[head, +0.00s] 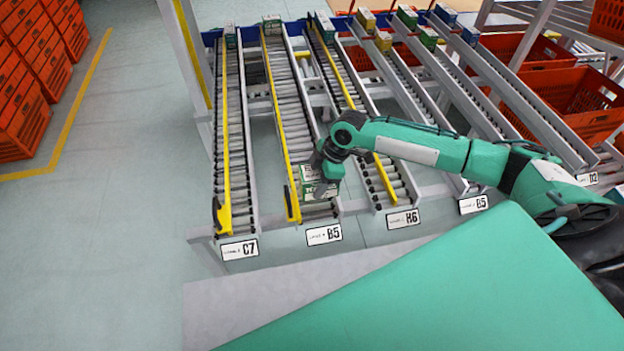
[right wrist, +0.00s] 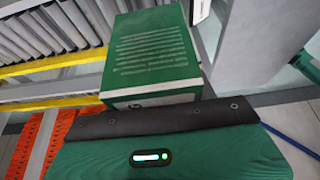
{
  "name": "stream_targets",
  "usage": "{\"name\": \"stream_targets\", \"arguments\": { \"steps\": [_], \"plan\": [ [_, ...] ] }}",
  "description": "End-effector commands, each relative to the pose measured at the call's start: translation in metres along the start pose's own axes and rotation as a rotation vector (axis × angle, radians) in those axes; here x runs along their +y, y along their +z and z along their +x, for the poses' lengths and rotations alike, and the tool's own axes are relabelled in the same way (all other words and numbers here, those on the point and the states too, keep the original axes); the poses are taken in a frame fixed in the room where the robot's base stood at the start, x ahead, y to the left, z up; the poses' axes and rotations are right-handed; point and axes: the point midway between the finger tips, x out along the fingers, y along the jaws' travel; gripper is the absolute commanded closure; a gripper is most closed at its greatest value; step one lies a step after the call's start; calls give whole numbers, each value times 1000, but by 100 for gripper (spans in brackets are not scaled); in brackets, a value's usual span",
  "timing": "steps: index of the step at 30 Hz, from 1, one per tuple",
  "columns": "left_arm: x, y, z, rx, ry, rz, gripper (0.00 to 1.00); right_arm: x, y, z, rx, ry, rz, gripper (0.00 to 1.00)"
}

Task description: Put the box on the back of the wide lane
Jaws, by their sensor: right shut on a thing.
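A green and white box (head: 318,188) is at the front end of the roller lane labelled B5 (head: 293,120), second from the left. My right gripper (head: 325,172) is shut on this box from above. Whether the box touches the rollers I cannot tell. In the right wrist view the box (right wrist: 150,55) shows its green printed face and a paler side, close to the dark pad of my gripper. The fingers are hidden there. My left gripper is not in view.
Yellow rails (head: 276,115) edge the lanes beside the box. Lane C7 (head: 237,150) lies to the left and lane H6 (head: 385,165) to the right. Small boxes (head: 272,25) stand at the lanes' back ends.

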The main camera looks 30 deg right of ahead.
Motion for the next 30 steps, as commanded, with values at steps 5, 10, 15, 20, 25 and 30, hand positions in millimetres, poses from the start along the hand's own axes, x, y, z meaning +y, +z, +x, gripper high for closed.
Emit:
{"name": "stream_targets", "arguments": {
  "steps": [5,10,15,20,25,30],
  "plan": [
    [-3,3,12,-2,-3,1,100,0,4,11,0,0,0,70],
    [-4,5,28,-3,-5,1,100,0,11,28,0,0,0,70],
    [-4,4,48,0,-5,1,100,0,19,47,0,0,0,70],
    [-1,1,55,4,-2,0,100,-1,25,61,0,-2,1,70],
    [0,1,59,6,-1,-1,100,0,28,70,1,-1,1,70],
    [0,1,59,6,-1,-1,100,0,29,71,1,0,1,70]
  ]
}}
